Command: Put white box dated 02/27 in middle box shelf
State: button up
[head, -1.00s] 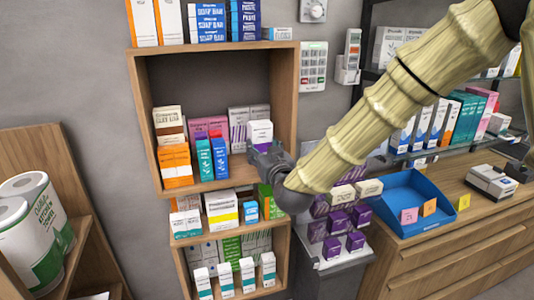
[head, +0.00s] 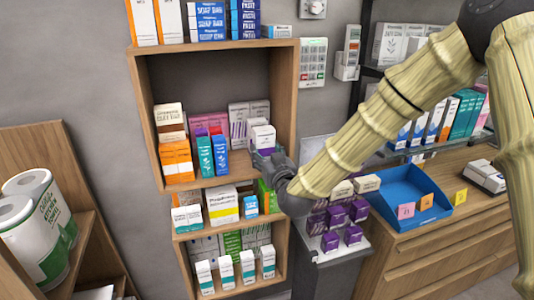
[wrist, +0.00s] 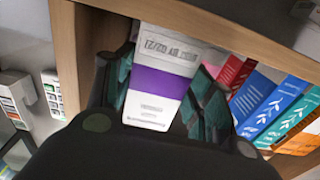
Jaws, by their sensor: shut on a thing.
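My gripper (head: 268,156) is shut on a white box (head: 262,138) with a purple band. It holds the box upright at the right side of the middle box shelf (head: 285,110), a wooden open-front compartment. In the wrist view the white box (wrist: 158,82) sits between my fingers (wrist: 162,100). Its printed text appears upside down, and the date is hard to read. The shelf's wooden edge (wrist: 225,32) runs close behind the box. I cannot tell whether the box touches the shelf floor.
Blue and teal boxes (head: 212,155), an orange box (head: 176,160) and white-purple boxes (head: 240,122) stand inside the shelf. A lower shelf (head: 238,292) holds more cartons. A blue tray (head: 405,195) lies on the right counter. The shelf's upper half is empty.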

jog(key=shift+f, duration=0.1)
jog(key=o, duration=1.1)
jog(key=shift+c, duration=0.2)
jog(key=b+v, duration=0.3)
jog(key=v, duration=0.9)
jog(key=shift+b, duration=0.3)
